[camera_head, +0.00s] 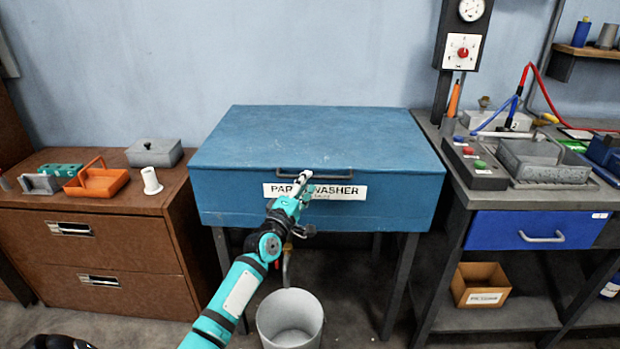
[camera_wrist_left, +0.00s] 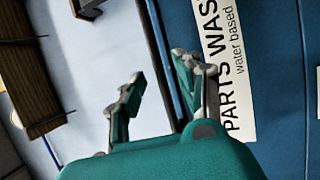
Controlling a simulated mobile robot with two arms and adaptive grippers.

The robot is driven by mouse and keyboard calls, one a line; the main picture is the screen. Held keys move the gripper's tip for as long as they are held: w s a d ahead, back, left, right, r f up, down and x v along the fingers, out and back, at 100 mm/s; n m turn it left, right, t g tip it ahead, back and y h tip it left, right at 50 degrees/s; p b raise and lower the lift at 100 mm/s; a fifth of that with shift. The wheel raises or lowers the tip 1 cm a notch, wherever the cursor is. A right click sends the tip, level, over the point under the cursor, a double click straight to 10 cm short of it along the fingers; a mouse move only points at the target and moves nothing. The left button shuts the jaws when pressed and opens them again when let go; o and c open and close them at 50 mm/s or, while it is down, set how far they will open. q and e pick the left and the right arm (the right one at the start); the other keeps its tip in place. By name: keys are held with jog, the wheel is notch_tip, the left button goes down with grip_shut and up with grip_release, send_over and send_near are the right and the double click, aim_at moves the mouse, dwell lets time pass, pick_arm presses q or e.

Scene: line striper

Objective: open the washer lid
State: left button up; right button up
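The blue parts washer (camera_head: 315,140) stands against the wall with its lid down. A dark bar handle (camera_head: 340,175) runs along its front, above a white label reading PARTS WASHER (camera_head: 345,191). My left gripper (camera_head: 303,180) is at the left part of the handle and hides part of the label. In the left wrist view its two fingers (camera_wrist_left: 160,90) stand apart, with a dark bar or edge running between them, nearer the right finger. I cannot tell whether they touch the handle. The label also shows there (camera_wrist_left: 228,70). My right gripper is not in view.
A grey bucket (camera_head: 290,320) stands on the floor below the washer. A brown drawer cabinet (camera_head: 110,245) with an orange carrier (camera_head: 97,183) is at left. A workbench with a blue drawer (camera_head: 535,231) is at right. The top of the lid is clear.

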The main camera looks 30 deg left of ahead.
pick_arm(q)
jog(key=shift+x, duration=1.55)
grip_shut()
